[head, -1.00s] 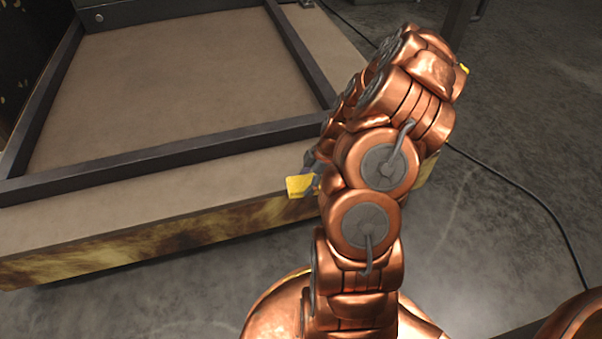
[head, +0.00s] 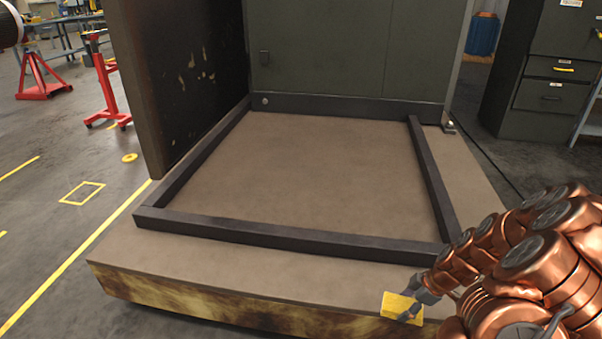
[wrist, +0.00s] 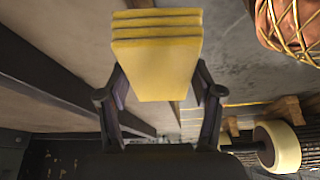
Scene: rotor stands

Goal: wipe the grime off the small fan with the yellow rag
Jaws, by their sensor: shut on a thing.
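The yellow rag (head: 396,306) is a folded pad in my gripper (head: 412,302), low in the right half of the head view. In the wrist view the rag (wrist: 156,62) shows its stacked folds between the two dark fingers of my gripper (wrist: 160,82). The gripper is shut on it. It is at the front edge of a low platform (head: 300,268). I cannot make out a small fan in either view.
A dark raised frame (head: 300,240) borders the platform top, which is bare inside. A dark panel (head: 180,80) stands at its left. Red stands (head: 104,85) are at the back left, drawers (head: 545,95) at the back right. Floor at left is open.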

